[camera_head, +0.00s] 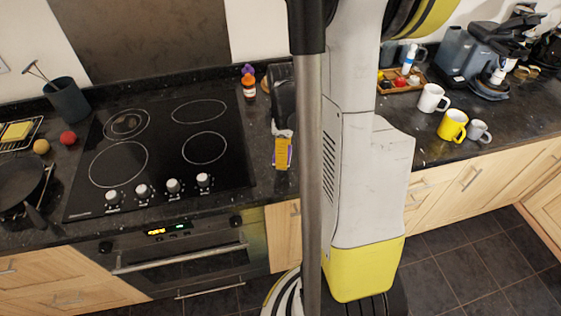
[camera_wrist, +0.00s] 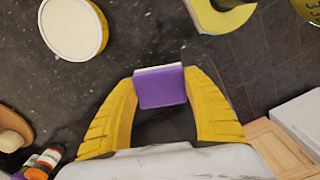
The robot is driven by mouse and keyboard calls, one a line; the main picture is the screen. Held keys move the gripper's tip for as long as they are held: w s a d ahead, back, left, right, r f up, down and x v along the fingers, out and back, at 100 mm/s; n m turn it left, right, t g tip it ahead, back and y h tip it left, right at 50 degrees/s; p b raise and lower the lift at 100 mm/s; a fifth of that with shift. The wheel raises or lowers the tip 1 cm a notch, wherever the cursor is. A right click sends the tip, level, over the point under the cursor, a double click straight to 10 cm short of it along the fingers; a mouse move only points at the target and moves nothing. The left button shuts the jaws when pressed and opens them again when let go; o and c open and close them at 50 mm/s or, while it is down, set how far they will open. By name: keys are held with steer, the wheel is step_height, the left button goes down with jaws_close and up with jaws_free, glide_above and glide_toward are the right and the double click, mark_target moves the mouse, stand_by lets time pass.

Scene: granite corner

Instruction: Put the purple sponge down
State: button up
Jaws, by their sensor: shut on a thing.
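The purple sponge (camera_wrist: 162,90), with a pale layer along its far edge, is between my gripper's yellow fingertips (camera_wrist: 160,86) in the wrist view. My gripper is shut on it. In the head view my gripper (camera_head: 282,152) is over the dark counter, right of the hob, and only a little purple shows around its fingers. The dark speckled countertop (camera_wrist: 110,75) lies beyond the sponge in the wrist view. I cannot tell whether the sponge touches it.
A round pale thing with a yellow rim (camera_wrist: 73,28) is ahead and left of the sponge. Mugs (camera_head: 453,125) and a wooden tray (camera_head: 401,82) are to the right. My arm hides the middle counter.

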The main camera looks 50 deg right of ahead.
steer(key=shift+w+d+f, duration=0.4)
steer(key=shift+w+f, duration=0.05)
steer(key=shift+w, duration=0.15)
steer(key=shift+w+d+f, duration=0.4)
steer(key=shift+w+f, duration=0.05)
steer(key=shift+w, duration=0.1)
steer(key=shift+f+b, duration=0.95)
steer(key=shift+f, duration=1)
steer(key=shift+f, duration=0.2)
steer(key=o, duration=1.1)
steer(key=shift+r, duration=0.15)
